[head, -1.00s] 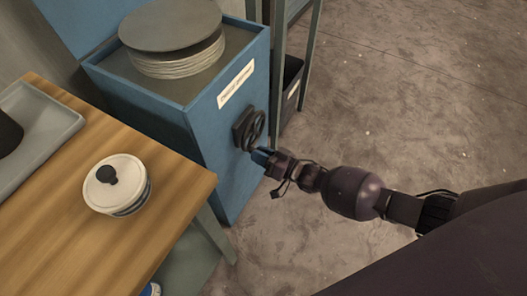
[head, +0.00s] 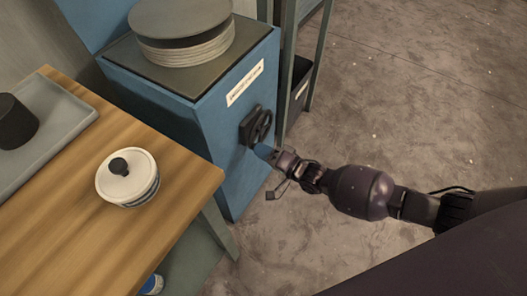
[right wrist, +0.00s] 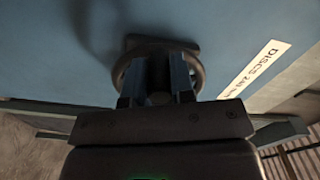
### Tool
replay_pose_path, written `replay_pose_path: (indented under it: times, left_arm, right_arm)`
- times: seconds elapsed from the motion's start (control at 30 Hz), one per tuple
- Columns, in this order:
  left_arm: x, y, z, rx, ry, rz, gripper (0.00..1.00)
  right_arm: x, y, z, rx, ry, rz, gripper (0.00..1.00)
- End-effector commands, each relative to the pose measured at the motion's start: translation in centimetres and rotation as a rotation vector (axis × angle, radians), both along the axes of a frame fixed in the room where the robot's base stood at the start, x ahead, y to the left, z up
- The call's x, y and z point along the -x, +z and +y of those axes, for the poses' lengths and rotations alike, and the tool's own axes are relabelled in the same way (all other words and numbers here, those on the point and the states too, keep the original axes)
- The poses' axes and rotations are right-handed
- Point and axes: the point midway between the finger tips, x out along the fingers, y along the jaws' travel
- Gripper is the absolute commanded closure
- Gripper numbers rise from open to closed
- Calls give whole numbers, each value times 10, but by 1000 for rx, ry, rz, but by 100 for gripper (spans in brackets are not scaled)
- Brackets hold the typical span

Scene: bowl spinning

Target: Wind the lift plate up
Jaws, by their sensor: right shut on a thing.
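A dark round handwheel (head: 262,127) sits on the front of a blue cabinet (head: 215,150), below a white label. My right gripper (head: 264,152) reaches it from the lower right and is shut on it. In the right wrist view the two blue fingers (right wrist: 157,80) lie across the wheel's ring (right wrist: 128,68); the exact contact is partly hidden. The lift plate (head: 180,14) appears to be the grey round plate on top of the cabinet, above a pale ribbed stack (head: 185,50). My left gripper is not in view.
A wooden table (head: 90,235) at left holds a lidded white bowl (head: 130,187) and a grey tray (head: 70,125) with a dark cylinder (head: 15,122). A dark bin (head: 298,90) stands in a rack behind the cabinet. The concrete floor at right is clear.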

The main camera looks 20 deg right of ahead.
Motion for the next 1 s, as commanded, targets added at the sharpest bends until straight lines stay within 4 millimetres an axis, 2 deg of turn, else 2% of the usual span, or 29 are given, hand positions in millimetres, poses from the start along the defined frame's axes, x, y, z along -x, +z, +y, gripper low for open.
replay_pose_path:
  times: [0.57, 0.6, 0.73, 0.77, 1.0]
  left_arm:
    - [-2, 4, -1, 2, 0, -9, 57]
    - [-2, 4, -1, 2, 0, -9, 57]
    - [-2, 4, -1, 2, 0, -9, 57]
    - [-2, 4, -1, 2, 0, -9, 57]
    - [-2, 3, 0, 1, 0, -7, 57]
  right_arm:
    - [0, 2, -1, -26, -1, 21, 100]
    - [0, 2, -1, -26, -1, 21, 74]
    - [0, 2, -1, -26, -1, 21, 54]
    - [0, 2, -1, -26, -1, 21, 52]
    - [0, 2, -1, -26, -1, 20, 52]
